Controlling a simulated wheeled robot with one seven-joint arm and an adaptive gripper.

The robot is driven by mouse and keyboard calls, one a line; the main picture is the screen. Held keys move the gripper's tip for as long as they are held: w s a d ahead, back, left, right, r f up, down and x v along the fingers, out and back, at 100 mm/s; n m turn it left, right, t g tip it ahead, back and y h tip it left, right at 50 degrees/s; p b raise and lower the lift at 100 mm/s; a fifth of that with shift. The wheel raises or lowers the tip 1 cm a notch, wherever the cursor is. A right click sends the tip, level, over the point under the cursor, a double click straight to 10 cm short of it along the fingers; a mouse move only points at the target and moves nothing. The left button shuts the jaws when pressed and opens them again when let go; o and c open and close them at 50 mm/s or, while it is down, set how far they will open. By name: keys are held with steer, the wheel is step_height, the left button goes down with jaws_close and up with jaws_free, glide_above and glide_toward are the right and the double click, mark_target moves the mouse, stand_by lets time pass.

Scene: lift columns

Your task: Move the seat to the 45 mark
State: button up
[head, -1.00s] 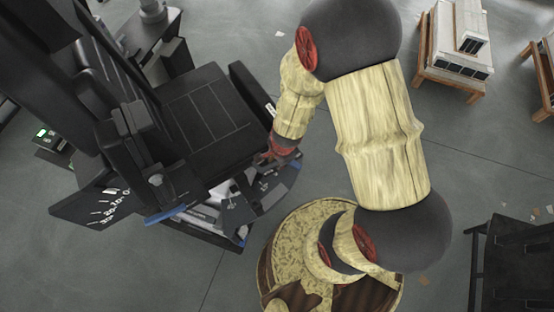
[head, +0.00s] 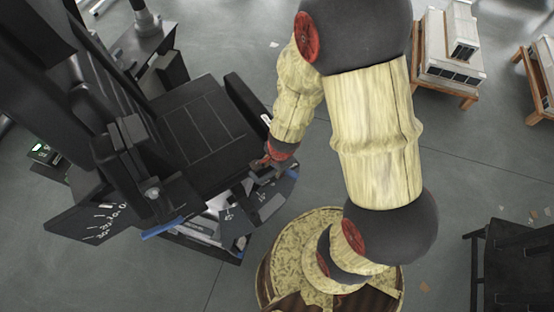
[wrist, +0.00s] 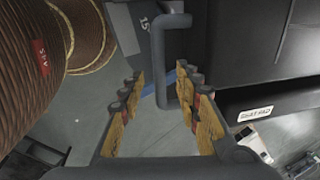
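The black seat (head: 200,125) is a padded chair with stitched lines, in the left half of the head view. A dark plate with white marks (head: 262,200) lies low beside its near edge; the wrist view shows a "15" on this plate (wrist: 146,30). I cannot make out a 45 mark.
Another dark plate with numbered marks (head: 95,215) hangs at the seat's left side. A black armrest (head: 247,105) flanks the seat. A small bench with a white model (head: 450,55) stands at the back right, a black table (head: 515,255) at the lower right.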

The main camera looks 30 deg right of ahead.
step_height(320, 180, up, 8)
steer(key=s, duration=0.1)
steer(key=shift+s, duration=0.35)
stand_by(0.4)
steer(key=shift+d, duration=0.1)
steer(key=shift+c, duration=0.3)
